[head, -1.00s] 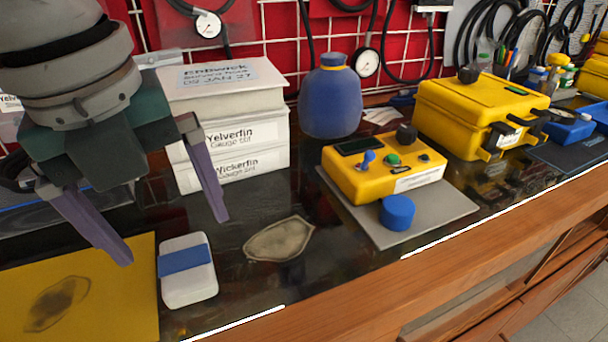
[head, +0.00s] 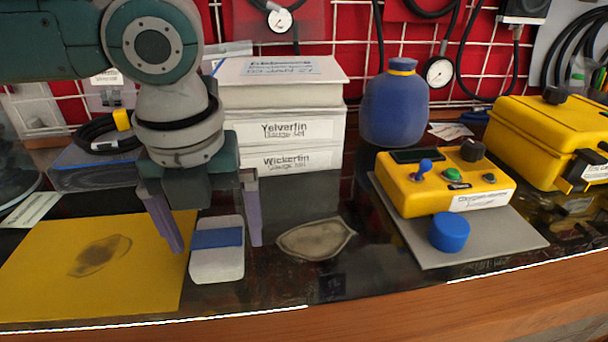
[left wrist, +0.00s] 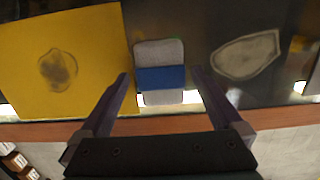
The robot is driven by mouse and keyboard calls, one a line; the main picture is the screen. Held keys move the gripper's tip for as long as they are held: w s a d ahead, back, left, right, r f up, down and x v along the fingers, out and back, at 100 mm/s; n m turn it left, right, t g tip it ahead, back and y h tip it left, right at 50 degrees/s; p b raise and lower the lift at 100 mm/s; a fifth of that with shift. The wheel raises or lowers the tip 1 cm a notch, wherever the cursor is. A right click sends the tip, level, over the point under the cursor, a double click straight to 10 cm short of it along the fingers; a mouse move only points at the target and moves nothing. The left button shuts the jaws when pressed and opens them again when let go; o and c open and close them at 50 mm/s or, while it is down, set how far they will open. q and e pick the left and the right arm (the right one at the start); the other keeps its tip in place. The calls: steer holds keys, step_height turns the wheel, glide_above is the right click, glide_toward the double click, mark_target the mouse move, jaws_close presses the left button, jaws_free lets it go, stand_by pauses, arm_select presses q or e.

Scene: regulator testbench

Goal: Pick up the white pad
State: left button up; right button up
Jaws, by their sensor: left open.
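The white pad (head: 217,263) lies flat on the dark bench top with a blue band across it. It also shows in the left wrist view (left wrist: 160,97). My left gripper (head: 215,248) is open, its purple fingers on either side of the pad in the head view. I cannot tell the exact height of the fingertips above the bench. My right gripper is not in view.
A yellow mat (head: 150,285) with a dark stain lies left of the pad. A pale oval patch (head: 316,239) lies to its right. White boxes (head: 290,130) stand behind. A yellow control box (head: 445,185) sits on a grey mat (head: 500,240). The wooden front edge (head: 400,315) runs close by.

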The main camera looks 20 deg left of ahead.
arm_select(q)
steer(key=shift+f, duration=0.35)
stand_by(0.6)
steer(key=c, duration=1.3)
